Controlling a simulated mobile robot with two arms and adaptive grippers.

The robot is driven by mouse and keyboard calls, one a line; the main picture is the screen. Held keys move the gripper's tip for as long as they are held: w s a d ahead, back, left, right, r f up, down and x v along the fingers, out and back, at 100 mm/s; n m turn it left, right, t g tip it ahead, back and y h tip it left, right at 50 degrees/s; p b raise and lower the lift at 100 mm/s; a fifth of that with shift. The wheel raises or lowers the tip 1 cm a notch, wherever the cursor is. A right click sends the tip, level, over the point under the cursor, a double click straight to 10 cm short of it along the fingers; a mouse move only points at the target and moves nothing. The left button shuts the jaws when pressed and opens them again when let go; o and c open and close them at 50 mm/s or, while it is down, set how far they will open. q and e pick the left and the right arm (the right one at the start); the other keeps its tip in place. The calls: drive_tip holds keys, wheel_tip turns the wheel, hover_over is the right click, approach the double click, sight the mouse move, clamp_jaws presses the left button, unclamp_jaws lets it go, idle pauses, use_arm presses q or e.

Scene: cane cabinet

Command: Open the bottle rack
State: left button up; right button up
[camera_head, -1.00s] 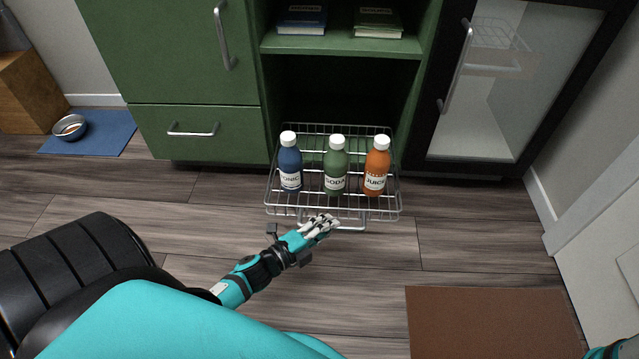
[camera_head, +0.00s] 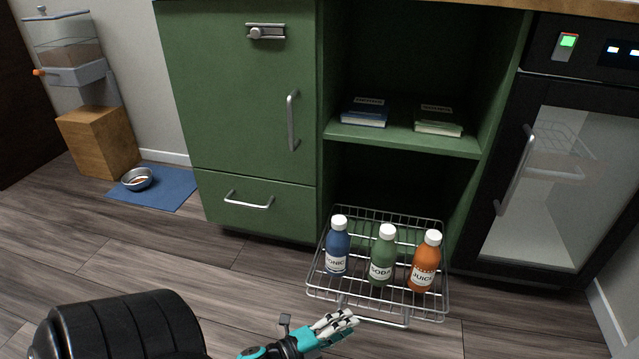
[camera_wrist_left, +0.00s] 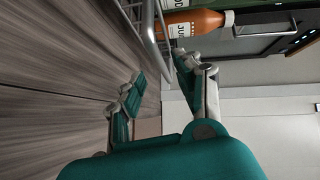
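The bottle rack (camera_head: 320,289) is a wire basket that sticks out from the lower opening of the green cabinet, above the floor. A blue tonic bottle (camera_head: 338,246), a green soda bottle (camera_head: 383,256) and an orange juice bottle (camera_head: 425,262) stand upright in it. Its front has a wire handle (camera_head: 385,322). My left gripper (camera_head: 343,322) is just left of the handle; I cannot tell if they touch. In the left wrist view its fingers (camera_wrist_left: 158,85) are spread with nothing between them, and the rack wire (camera_wrist_left: 149,35) and juice bottle (camera_wrist_left: 192,24) lie beyond. My right gripper is out of view.
A closed drawer (camera_head: 225,215) and door (camera_head: 240,110) are left of the rack. A dark glass-fronted appliance (camera_head: 550,190) stands at right. Books (camera_head: 365,112) lie on the shelf above. A bowl (camera_head: 137,179) sits on a blue mat (camera_head: 180,186). The floor before the rack is clear.

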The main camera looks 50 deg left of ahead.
use_arm(q)
drive_tip(key=v, duration=0.7)
drive_tip(key=shift+a, duration=0.4)
drive_tip(key=shift+s, duration=0.1)
